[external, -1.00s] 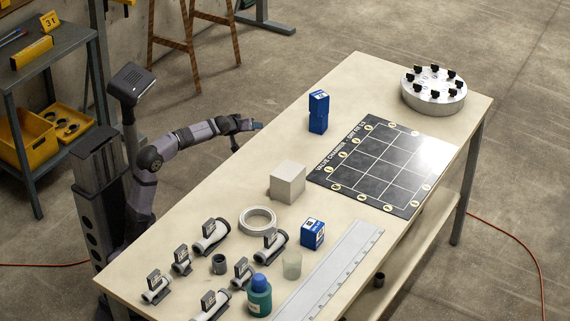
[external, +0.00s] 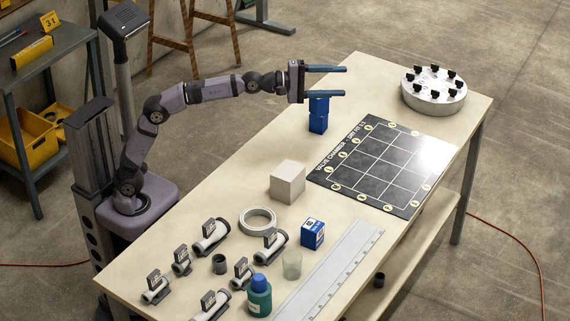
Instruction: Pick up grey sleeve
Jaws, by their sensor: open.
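A short dark grey sleeve (external: 219,264) stands upright on the front left part of the table, among the grey pipe fittings. My gripper (external: 345,81) is open and empty. It is raised over the back of the table, close to the blue boxes in the picture and far from the sleeve. A similar dark cylinder (external: 379,280) sits on the lower shelf; I cannot tell whether it is also a sleeve.
Around the sleeve are pipe fittings (external: 210,237), a tape roll (external: 257,220), a teal bottle (external: 259,297) and a translucent cup (external: 292,265). A pale block (external: 287,182), stacked blue boxes (external: 318,122), a dark grid board (external: 385,165) and a round fixture (external: 433,93) stand farther back.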

